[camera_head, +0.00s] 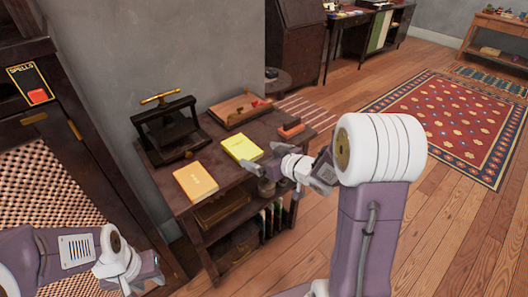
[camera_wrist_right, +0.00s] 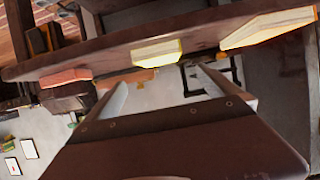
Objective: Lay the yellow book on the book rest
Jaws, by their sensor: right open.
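The yellow book (camera_head: 242,148) lies flat on the dark table, near its front edge; it also shows in the right wrist view (camera_wrist_right: 157,51). My right gripper (camera_head: 262,167) is just in front of the table edge, close to the yellow book, open with nothing between its fingers; they also show in the right wrist view (camera_wrist_right: 160,78). My left gripper (camera_head: 148,275) is low at the lower left, away from the table, its jaw state unclear. A wooden board or stand (camera_head: 240,108) with red parts lies behind the yellow book; I cannot tell whether it is the book rest.
An orange-yellow book (camera_head: 195,182) lies left of the yellow book, also in the right wrist view (camera_wrist_right: 270,28). A black press (camera_head: 168,130) stands behind it. A reddish block (camera_head: 291,130) lies at the table's right. The table (camera_head: 215,205) has shelves below. Open floor lies right.

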